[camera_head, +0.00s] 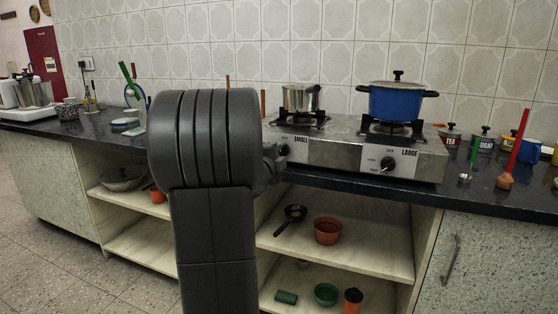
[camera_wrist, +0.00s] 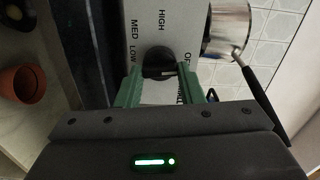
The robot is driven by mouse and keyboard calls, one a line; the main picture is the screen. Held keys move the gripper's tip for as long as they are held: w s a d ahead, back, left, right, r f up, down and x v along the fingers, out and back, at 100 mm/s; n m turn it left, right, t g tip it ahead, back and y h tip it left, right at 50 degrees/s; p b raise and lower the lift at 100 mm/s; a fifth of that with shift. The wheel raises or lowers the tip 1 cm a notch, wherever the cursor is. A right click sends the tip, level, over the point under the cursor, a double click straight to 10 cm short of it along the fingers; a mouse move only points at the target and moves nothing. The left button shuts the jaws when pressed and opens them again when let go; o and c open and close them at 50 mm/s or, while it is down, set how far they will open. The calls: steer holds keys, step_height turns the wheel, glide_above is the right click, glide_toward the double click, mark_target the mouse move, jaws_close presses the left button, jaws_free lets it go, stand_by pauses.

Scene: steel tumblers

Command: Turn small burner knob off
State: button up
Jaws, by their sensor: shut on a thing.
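The small burner knob (camera_wrist: 158,60) is black and round, on a pale panel printed HIGH, MED, LOW and OFF, in the wrist view. My gripper (camera_wrist: 160,72) has its two green fingers on either side of the knob, shut on it. The knob's pointer direction is not clear. In the head view my arm hides most of the gripper; its end meets the stove front by the SMALL label. The steel stove (camera_head: 345,155) carries a steel pot (camera_head: 300,98) on the small burner and a blue lidded pot (camera_head: 397,103) on the large one.
The large burner knob (camera_head: 387,164) is to the right on the stove front. Labelled tins (camera_head: 484,141) and a red-handled tool (camera_head: 517,145) stand right of the stove. Open shelves below hold an orange pot (camera_head: 328,231). The steel pot's dark handle (camera_wrist: 262,98) sticks out near my gripper.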

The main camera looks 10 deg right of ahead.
steer(key=shift+m+b, duration=0.3)
steer(key=shift+m, duration=0.3)
steer(key=o, duration=1)
steer(key=p+v, duration=0.2)
steer(key=v, duration=1.1)
steer(key=shift+s+a, duration=0.25)
steer(key=shift+s, duration=0.1)
